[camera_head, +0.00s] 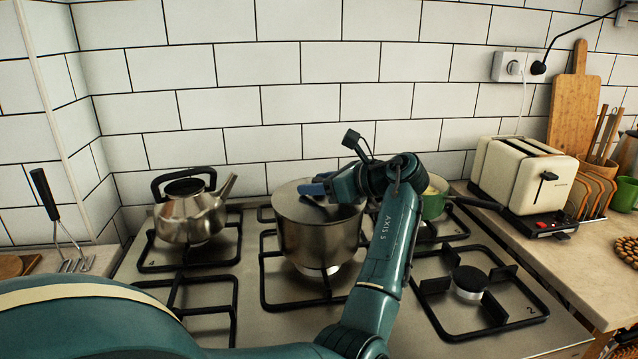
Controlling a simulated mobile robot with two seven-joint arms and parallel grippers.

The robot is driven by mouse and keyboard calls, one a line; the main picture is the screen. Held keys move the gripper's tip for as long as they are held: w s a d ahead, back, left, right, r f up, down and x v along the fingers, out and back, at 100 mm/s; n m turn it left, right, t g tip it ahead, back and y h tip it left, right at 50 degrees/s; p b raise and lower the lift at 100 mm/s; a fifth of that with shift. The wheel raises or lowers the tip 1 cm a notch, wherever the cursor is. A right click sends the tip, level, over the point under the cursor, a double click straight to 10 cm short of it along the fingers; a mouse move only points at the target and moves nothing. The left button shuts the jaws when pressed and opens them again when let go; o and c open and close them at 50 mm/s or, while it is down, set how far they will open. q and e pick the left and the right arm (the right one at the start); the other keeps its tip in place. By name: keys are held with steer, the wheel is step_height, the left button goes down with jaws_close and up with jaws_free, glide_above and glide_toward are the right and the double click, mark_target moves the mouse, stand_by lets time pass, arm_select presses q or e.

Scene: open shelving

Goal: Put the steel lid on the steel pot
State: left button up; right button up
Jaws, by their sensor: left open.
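The steel lid (288,203) shows as a grey disc across the top of the pot. It looks level on the rim, though my gripper hides its right part. My left gripper (314,192) is open just above the lid, around its middle, pointing left. The wrist covers the right side of the pot's top. I cannot tell whether the fingers touch the lid or its knob. My right gripper is not in view.
A steel kettle (190,213) stands on the left back burner. A green pan (434,200) sits behind my arm on the right. A cream toaster (520,178) and toast rack (590,195) are on the right counter. The front burners are empty.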

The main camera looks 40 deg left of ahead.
arm_select(q)
steer(key=v, duration=1.2)
stand_by(0.3)
